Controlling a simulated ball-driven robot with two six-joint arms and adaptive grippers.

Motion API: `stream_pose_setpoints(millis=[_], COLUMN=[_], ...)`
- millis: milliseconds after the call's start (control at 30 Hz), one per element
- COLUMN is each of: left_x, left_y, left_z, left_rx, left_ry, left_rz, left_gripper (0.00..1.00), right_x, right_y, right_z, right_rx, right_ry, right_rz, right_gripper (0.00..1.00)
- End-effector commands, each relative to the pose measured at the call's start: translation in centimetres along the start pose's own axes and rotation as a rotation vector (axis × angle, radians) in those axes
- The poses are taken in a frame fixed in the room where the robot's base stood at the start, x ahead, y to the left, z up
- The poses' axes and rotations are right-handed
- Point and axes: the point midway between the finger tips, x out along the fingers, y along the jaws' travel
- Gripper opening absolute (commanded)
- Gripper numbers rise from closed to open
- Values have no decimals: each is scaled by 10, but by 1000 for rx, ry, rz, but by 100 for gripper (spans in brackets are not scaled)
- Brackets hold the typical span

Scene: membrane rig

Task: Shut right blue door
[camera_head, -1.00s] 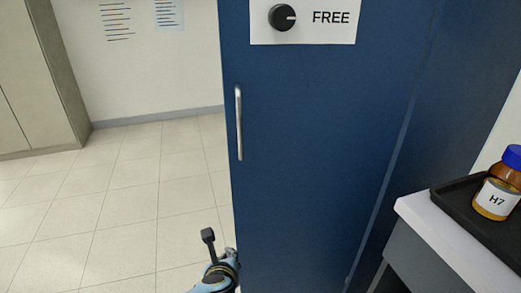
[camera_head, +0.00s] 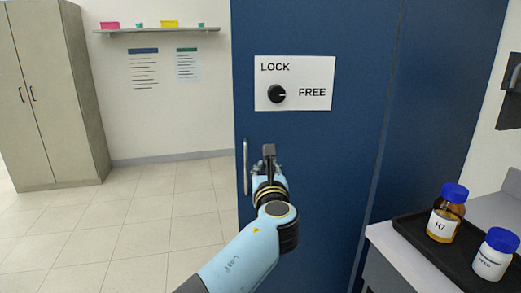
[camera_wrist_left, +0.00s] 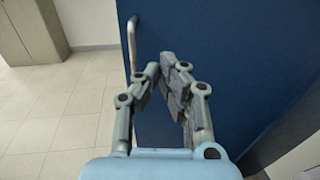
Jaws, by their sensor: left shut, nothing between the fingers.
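The blue door (camera_head: 335,150) stands upright in the middle of the head view, and it also fills the right of the left wrist view (camera_wrist_left: 240,70). Its left edge is free, with open floor beside it and no frame against it. A silver bar handle (camera_head: 246,165) runs along that edge; it also shows in the wrist view (camera_wrist_left: 131,45). A white plate (camera_head: 300,70) bears a black knob (camera_head: 277,94) pointing to FREE. My left gripper (camera_head: 268,165) is shut and empty in front of the door, just right of the handle; its fingertips (camera_wrist_left: 160,70) nearly meet. My right gripper is out of view.
At right, a black tray (camera_head: 405,222) on a pale-topped counter (camera_head: 384,243) holds an amber bottle (camera_head: 442,222) labelled H7 and a white bottle (camera_head: 494,258). A beige cabinet (camera_head: 50,90) stands far left. The tiled floor (camera_head: 150,225) left of the door is clear.

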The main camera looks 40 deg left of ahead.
Motion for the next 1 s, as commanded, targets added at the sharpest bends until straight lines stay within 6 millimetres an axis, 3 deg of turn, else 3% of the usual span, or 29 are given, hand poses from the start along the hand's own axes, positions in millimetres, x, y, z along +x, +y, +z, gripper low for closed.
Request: stream_pose_setpoints(millis=[300, 500, 700, 1000], left_x=[70, 99, 110, 111], left_y=[0, 0, 0, 0], left_z=[1, 0, 0, 0], left_rx=[1, 1, -1, -1], left_ry=[-1, 0, 1, 1], left_rz=[0, 1, 0, -1], left_gripper=[0, 0, 0, 0], right_x=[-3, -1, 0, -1], right_y=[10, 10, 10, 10], right_z=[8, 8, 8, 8], right_rx=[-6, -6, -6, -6], right_ry=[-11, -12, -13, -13], right_rz=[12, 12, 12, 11], right_gripper=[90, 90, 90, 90])
